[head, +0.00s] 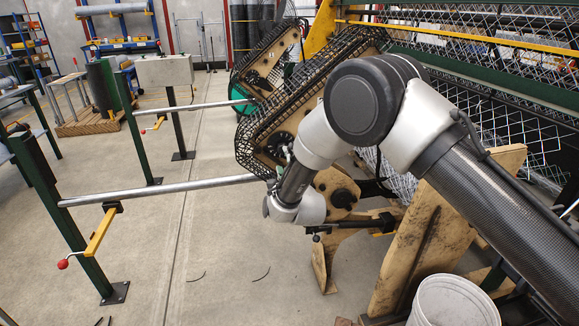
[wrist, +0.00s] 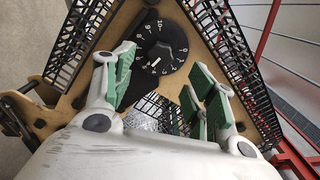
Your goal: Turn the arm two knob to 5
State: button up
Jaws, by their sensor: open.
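A black numbered knob (wrist: 160,48) sits on a tan wooden panel (wrist: 205,38) at the top middle of the wrist view. White numerals run around it, but its setting is too small to read surely. My gripper (wrist: 163,80) is open, with green-padded fingers to the left and right below the knob; nothing is between the pads. The left finger's tip is close to the knob's lower left side in the picture; whether it touches cannot be told. In the head view my wrist reaches the nearer mesh-guarded arm (head: 300,92), and the gripper's fingers are mostly hidden.
Black mesh guards (wrist: 238,62) flank the panel. A second guarded arm (head: 270,62) stands behind the nearer one. A steel bar (head: 150,190) runs left to a green post. A white bucket (head: 455,300) stands at lower right.

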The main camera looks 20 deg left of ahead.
jog(key=v, duration=0.2)
jog(key=shift+s+d, duration=0.15)
jog(key=shift+s, duration=0.15)
